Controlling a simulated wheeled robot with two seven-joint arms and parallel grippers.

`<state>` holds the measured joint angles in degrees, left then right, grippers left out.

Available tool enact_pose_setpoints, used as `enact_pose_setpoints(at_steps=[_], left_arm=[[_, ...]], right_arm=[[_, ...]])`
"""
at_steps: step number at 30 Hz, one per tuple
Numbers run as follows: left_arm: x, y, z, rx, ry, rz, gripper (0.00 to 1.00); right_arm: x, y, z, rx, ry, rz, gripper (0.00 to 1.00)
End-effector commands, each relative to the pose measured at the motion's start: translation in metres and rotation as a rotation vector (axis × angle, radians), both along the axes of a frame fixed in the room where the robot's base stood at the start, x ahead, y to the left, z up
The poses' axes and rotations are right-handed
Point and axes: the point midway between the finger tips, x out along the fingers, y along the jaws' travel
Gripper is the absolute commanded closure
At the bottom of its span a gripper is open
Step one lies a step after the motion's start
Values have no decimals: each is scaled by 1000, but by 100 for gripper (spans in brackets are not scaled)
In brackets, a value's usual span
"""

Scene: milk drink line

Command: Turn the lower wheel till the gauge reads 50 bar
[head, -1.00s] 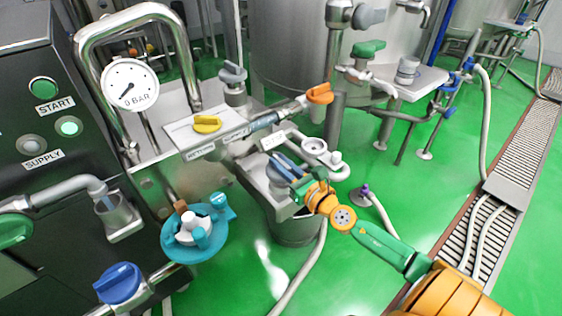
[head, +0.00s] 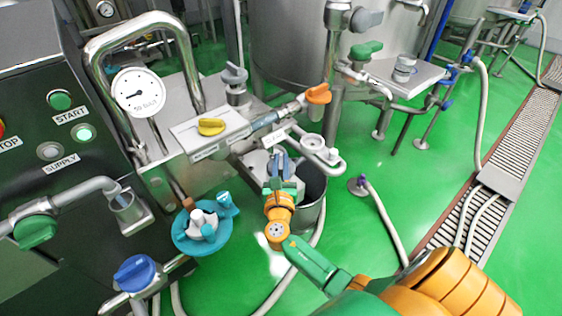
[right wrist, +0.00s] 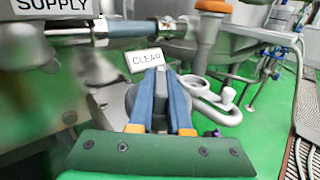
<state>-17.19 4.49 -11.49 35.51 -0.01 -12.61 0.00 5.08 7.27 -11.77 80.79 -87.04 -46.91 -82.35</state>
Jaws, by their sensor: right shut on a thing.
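The round white gauge (head: 138,92) hangs at the upper left in the head view. Its needle points left; the figure before BAR seems to have two digits but is too small to read surely. My right gripper (head: 278,160) is shut beside the white CLEAR label, with its blue fingers nearly upright. In the right wrist view, the fingers (right wrist: 160,78) close on a dark grey round wheel (right wrist: 131,100), mostly hidden behind them. A teal wheel (head: 183,240) with a pale hub sits to the left, apart from the gripper. My left gripper is out of view.
A yellow knob (head: 211,126) and an orange handle (head: 318,93) sit above and beyond the gripper. A blue knob (head: 134,273) and a green one (head: 35,232) stand at lower left. A steel bucket (head: 313,185) stands close by.

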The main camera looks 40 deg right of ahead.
Motion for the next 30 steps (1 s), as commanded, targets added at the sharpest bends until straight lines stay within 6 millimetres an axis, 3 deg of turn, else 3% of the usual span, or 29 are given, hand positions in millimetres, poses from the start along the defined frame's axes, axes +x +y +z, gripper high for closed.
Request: enact_pose_setpoints(at_steps=[21,22,25,30], left_arm=[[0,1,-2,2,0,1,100],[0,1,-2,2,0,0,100],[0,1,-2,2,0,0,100],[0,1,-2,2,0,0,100]], right_arm=[[0,0,1,-2,-2,-74,100],[0,0,1,-2,-2,-74,78],[0,0,1,-2,-2,-74,54],[0,0,1,-1,-2,-74,54]])
